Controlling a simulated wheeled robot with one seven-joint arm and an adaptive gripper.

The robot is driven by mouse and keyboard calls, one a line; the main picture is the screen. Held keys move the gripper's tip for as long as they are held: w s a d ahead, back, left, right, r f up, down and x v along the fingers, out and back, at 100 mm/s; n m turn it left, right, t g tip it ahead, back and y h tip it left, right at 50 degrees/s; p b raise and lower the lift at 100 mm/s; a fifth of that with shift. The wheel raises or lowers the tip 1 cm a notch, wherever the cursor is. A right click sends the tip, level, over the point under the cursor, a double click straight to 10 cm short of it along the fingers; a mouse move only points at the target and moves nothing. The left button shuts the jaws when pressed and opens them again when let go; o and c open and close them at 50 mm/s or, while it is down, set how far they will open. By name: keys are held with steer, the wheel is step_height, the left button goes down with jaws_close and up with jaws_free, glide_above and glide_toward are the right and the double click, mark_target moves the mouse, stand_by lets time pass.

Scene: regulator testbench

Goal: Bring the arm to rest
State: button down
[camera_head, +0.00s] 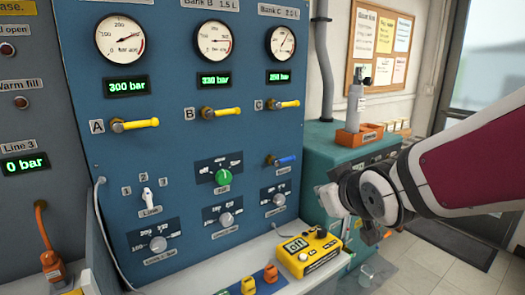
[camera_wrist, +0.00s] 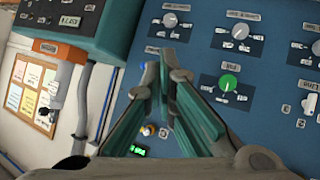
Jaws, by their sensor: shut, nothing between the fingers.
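My gripper (camera_head: 337,200) is at the right in the head view, at the end of my arm, in front of the teal cabinet and to the right of the blue panel. In the wrist view my gripper (camera_wrist: 160,62) shows two green-padded fingers with their tips together, shut and empty. Behind the fingertips is the blue panel (camera_wrist: 265,70), seen tilted. The panel (camera_head: 190,160) carries gauges, yellow lever valves A, B and C, a green knob (camera_head: 223,176) and several grey knobs. I see no contact between my gripper and the panel.
A teal cabinet (camera_head: 315,155) stands right of the panel, with a grey cylinder (camera_head: 354,107) in an orange holder on top. A yellow meter (camera_head: 309,251) and several coloured fittings (camera_head: 248,284) sit on the bench below. Open floor (camera_head: 420,268) lies at the lower right.

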steer(key=s+d+m+g, duration=0.2)
steer(key=s+d+g, duration=0.1)
steer(key=s, duration=1)
steer(key=s+d+m+g+h+p, duration=0.1)
steer(key=s+d+m+g, duration=0.2)
steer(key=s, duration=1)
steer(key=shift+d+f+g, duration=0.2)
steer(key=shift+f+g, duration=0.25)
steer(key=shift+g, duration=0.25)
